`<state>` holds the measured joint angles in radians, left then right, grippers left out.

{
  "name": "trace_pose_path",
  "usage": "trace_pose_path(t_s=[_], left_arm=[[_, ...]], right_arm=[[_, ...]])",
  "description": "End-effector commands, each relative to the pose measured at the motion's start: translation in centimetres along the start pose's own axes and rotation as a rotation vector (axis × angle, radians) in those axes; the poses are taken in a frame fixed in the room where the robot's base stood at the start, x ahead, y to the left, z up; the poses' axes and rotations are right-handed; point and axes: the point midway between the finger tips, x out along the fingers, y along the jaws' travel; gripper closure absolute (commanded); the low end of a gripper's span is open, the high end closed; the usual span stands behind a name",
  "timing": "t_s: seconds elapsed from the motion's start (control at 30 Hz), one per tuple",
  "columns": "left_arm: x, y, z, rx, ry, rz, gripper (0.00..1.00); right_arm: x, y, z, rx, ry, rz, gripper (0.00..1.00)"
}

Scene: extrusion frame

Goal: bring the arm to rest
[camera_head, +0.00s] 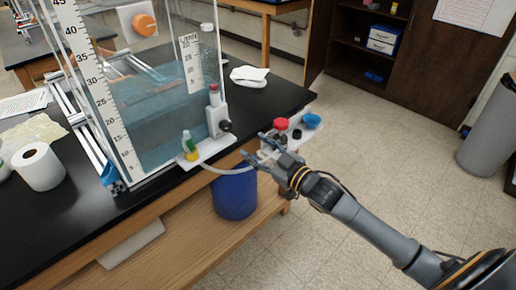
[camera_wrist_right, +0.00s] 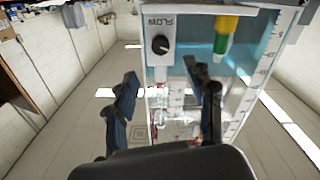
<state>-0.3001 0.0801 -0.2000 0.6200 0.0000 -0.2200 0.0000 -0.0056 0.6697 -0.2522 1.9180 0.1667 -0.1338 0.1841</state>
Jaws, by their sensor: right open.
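My right gripper (camera_head: 262,150) is at the end of the grey arm that comes in from the lower right, in front of the bench's right edge. In the right wrist view its two dark fingers (camera_wrist_right: 165,105) stand wide apart with nothing held between them. Behind them, in the wrist view, is the clear tank with a white box with a black knob (camera_wrist_right: 160,44) and a green and yellow vial (camera_wrist_right: 224,35). My left gripper is in neither view.
A black bench (camera_head: 75,210) carries the water tank (camera_head: 160,110), a paper roll (camera_head: 38,167) and a white cloth (camera_head: 249,76). A blue bin (camera_head: 235,195) stands beneath. The floor at right is clear up to a grey bin (camera_head: 488,130).

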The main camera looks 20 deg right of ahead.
Motion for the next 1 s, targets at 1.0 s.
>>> trace_pose_path(t_s=[1.0], left_arm=[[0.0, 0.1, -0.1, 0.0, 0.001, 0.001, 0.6]], right_arm=[[-6.3, -2.9, 26.2, 0.117, -0.494, 0.108, 0.46]])
